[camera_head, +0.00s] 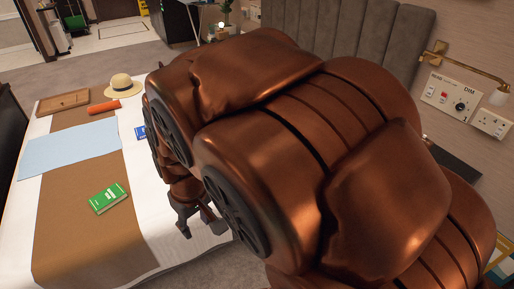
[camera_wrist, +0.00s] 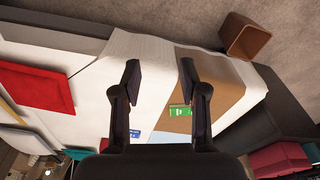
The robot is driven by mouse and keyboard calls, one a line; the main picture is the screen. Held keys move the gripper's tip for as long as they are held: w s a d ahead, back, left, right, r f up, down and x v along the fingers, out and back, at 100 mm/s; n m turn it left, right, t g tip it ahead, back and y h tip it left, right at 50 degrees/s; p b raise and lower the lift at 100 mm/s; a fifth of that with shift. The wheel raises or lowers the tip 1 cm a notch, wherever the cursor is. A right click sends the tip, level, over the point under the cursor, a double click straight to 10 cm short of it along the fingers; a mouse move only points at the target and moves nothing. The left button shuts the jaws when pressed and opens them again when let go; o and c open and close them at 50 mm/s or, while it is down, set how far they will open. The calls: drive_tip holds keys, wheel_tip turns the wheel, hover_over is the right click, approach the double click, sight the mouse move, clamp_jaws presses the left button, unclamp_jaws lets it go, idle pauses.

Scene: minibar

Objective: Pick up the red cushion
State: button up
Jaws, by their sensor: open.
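The red cushion (camera_wrist: 35,88) shows in the wrist view at the left, lying on the white bed close to the grey headboard side. It is hidden in the head view, where my arm covers that area. My gripper (camera_wrist: 160,70) is open and empty, with white bedding seen between its fingers. The cushion is apart from it, to the left in the wrist view. In the head view my gripper (camera_head: 200,222) hangs near the bed's edge, below my arm.
A green book (camera_head: 108,198), blue cloth (camera_head: 68,148), wooden tray (camera_head: 63,102), straw hat (camera_head: 124,86) and orange-red roll (camera_head: 104,107) lie on the bed. A dark pink cushion (camera_wrist: 280,160) lies on dark seating. A brown bin (camera_wrist: 245,37) stands on the carpet.

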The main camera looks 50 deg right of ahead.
drive_tip(key=w+d+f+t+h+b, duration=0.25)
drive_tip(key=w+d+f+b, duration=0.55)
drive_tip(key=d, duration=0.4)
drive_tip(key=w+d+f+t+h+b, duration=0.2)
drive_tip(key=w+d+f+h+b, duration=0.25)
drive_tip(key=w+d+f, duration=0.65)
drive_tip(key=s+d+f+n+h+b, duration=0.1)
drive_tip(key=d+f+h+b, duration=0.2)
drive_tip(key=d, duration=0.6)
drive_tip(key=s+d+f+n+h+b, duration=0.1)
drive_tip(key=d+f+h+b, duration=0.2)
drive_tip(key=d+f+b, duration=0.3)
drive_tip(key=s+d+f+n+h+b, duration=0.1)
drive_tip(key=d+f+h+b, duration=0.3)
drive_tip(key=d, duration=0.7)
drive_tip(key=shift+d+f+g+b, duration=0.3)
drive_tip(key=shift+f+b, duration=0.4)
drive_tip(key=shift+b, duration=0.6)
drive_tip(key=shift+s+d, duration=0.1)
drive_tip(key=shift+d, duration=0.3)
drive_tip(key=shift+b+x, duration=0.3)
drive_tip(key=shift+x, duration=0.7)
drive_tip(key=shift+b+x, duration=0.7)
drive_tip(key=shift+x, duration=0.85)
drive_tip(key=shift+r+x, duration=0.25)
drive_tip(key=shift+x, duration=0.8)
